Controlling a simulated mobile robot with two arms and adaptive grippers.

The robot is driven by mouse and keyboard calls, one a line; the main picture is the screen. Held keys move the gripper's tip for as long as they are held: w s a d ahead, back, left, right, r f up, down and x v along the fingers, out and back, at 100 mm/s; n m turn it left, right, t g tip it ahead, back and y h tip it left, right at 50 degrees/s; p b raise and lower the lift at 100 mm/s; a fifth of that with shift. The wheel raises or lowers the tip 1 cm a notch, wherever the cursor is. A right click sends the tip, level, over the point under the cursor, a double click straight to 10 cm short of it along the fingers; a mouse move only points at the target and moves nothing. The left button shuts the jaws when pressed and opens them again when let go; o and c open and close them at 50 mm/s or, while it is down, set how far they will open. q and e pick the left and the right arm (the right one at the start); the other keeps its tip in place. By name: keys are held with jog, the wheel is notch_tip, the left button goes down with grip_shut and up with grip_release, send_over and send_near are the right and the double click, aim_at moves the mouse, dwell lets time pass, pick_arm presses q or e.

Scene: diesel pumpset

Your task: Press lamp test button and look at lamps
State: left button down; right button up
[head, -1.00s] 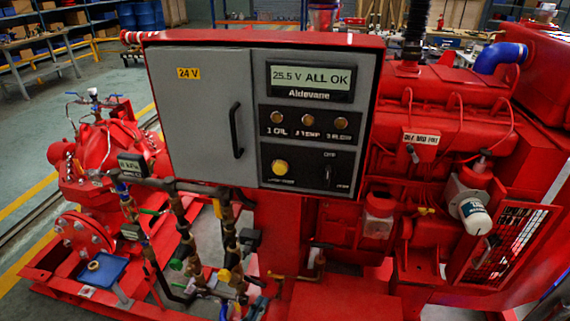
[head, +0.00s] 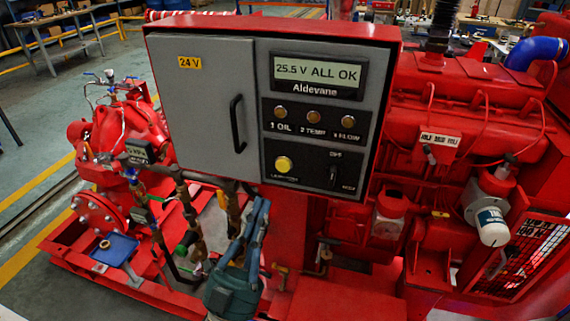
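The grey control panel (head: 258,187) in its red case faces me in the head view. The yellow round button (head: 284,164) sits at its lower middle, above a small label too blurred to read. Three round amber-brown lamps marked 1 OIL (head: 280,112), 2 TEMP (head: 314,117) and 3 FLOW (head: 348,121) sit in a row above it; none looks brightly lit. My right gripper is not in view.
The display (head: 317,73) reads 25.5 V ALL OK. A black rotary switch (head: 333,176) is right of the button. A black door handle (head: 237,124) sticks out at the left. Pipes and valves (head: 190,215) stand below the panel, beside my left gripper.

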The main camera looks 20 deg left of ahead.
aim_at(283, 165)
pick_arm(q)
jog(key=shift+w, duration=0.1)
jog(key=w+b, duration=0.2)
jog(key=w, duration=0.6)
jog(key=shift+w+d, duration=0.15)
jog(key=shift+w, duration=0.15)
jog(key=shift+w, duration=0.1)
dwell(1.4)
jog(key=shift+w+b, duration=0.35)
jog(key=shift+w, duration=0.35)
dwell(0.6)
jog(key=shift+s, duration=0.8)
